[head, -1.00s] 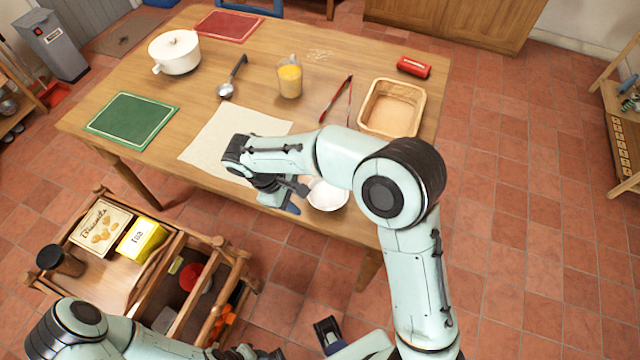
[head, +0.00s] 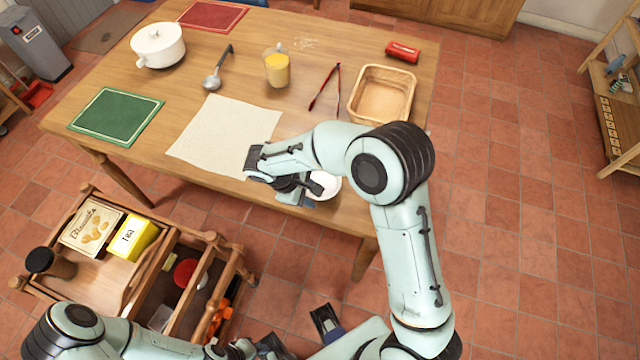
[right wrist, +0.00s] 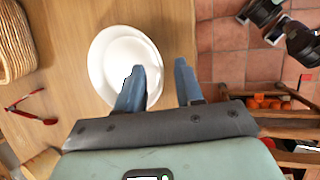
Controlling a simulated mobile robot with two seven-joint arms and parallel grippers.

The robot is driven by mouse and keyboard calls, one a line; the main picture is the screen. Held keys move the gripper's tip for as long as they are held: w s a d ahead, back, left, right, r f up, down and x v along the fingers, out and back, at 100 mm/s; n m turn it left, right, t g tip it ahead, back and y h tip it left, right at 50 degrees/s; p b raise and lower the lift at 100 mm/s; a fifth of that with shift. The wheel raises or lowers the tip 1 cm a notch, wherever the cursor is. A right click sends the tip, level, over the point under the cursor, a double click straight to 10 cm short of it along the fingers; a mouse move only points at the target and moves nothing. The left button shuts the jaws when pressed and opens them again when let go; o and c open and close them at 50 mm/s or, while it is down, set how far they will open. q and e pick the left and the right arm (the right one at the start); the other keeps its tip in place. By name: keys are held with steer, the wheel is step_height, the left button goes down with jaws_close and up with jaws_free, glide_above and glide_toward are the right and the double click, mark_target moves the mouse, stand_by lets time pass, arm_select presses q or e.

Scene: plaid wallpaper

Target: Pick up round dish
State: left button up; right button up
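The white round dish (head: 326,186) sits at the table's front edge, right of the cloth, partly hidden by my right gripper in the head view. My right gripper (head: 306,196) is at the dish's left side. In the right wrist view the dish (right wrist: 122,62) shows as a shallow white bowl. My right gripper (right wrist: 157,75) is open there, with one blue finger over the dish and the other outside its rim. The rim shows between the fingers; contact is not clear. My left gripper (head: 268,347) is low at the bottom edge, its fingers unclear.
On the wooden table (head: 330,137) are a cream cloth (head: 222,135), wicker basket (head: 383,97), red tongs (head: 325,88), juice jug (head: 277,70), ladle (head: 216,75), white pot (head: 158,47) and green mat (head: 115,115). A wooden cart (head: 110,268) stands in front at left.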

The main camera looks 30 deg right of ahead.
steer(key=shift+s+d+f, duration=0.1)
steer(key=shift+d+f, duration=0.2)
steer(key=shift+f, duration=0.35)
jaws_close()
steer(key=shift+r, duration=0.1)
